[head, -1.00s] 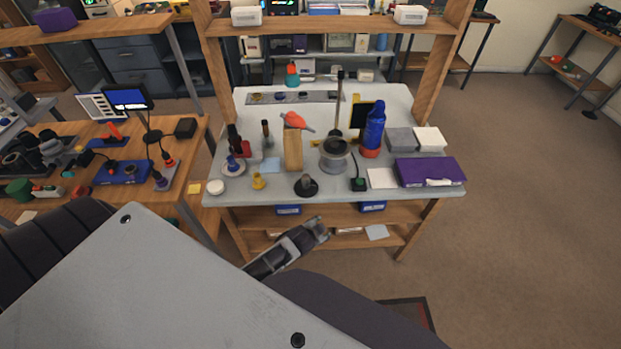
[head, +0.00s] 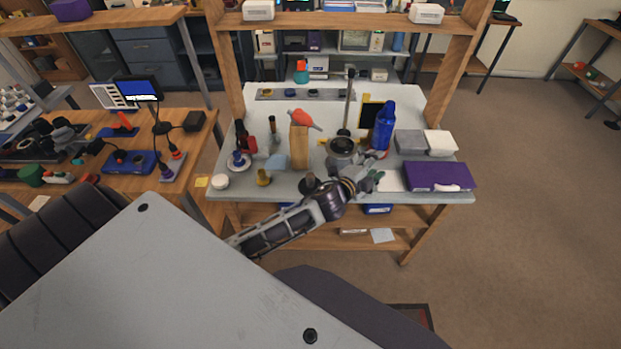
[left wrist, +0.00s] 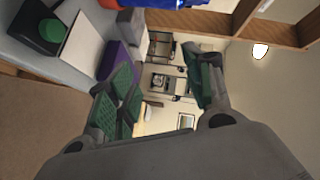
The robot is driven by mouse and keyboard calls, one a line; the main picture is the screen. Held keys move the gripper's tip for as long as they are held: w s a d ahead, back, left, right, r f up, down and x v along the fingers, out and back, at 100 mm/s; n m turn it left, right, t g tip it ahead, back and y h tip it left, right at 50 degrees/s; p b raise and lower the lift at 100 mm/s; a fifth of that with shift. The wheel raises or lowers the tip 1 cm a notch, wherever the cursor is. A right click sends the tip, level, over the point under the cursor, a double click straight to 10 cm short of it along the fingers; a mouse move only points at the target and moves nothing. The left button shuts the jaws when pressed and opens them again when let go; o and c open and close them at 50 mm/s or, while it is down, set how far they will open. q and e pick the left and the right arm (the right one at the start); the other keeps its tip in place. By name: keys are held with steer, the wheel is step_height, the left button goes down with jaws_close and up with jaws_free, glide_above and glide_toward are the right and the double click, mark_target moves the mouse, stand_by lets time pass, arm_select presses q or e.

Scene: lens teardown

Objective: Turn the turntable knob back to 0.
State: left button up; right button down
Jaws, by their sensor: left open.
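A small black box with a round green knob (left wrist: 50,31) sits at the upper left of the left wrist view, on the bench top. I take it for the turntable knob; its setting cannot be read. In the head view my left gripper is in front of it and hides it. A grey round stand (head: 342,147), perhaps the turntable, is behind the gripper. My left gripper (head: 370,182) is over the bench's front edge, right of centre. In the left wrist view its green-padded fingers (left wrist: 162,90) are apart and empty, to the right of the knob. My right gripper is not in view.
A white sheet (left wrist: 85,45) lies beside the knob box, with a purple case (head: 440,176) to its right. A blue bottle (head: 383,128) and a tall post (head: 348,100) stand behind. A black round piece (head: 308,184) is left of the gripper, partly behind my arm.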

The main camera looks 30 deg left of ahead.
arm_select(q)
steer(key=s+d+r+m+g+h, duration=0.1)
steer(key=d+r+m+g+h, duration=0.2)
steer(key=d+r+m+h, duration=0.6)
steer(key=s+d+r+m+g+h, duration=0.1)
steer(key=d+r+m+g+h, duration=0.2)
steer(key=m, duration=1.1)
steer(key=s+a+f+m+g+y, duration=0.2)
steer(key=a+f+m+g+y, duration=0.1)
steer(key=a+f+m+g, duration=0.4)
steer(key=s+a+f+m+g+y, duration=0.2)
steer(key=f+m+y, duration=0.15)
steer(key=m, duration=0.45)
steer(key=a+m+g+y, duration=0.1)
steer(key=a+y, duration=0.7)
steer(key=a, duration=1.4)
steer(key=shift+w+a+f+m+b, duration=0.25)
steer(key=shift+f+m+b, duration=0.1)
steer(key=shift+m, duration=0.55)
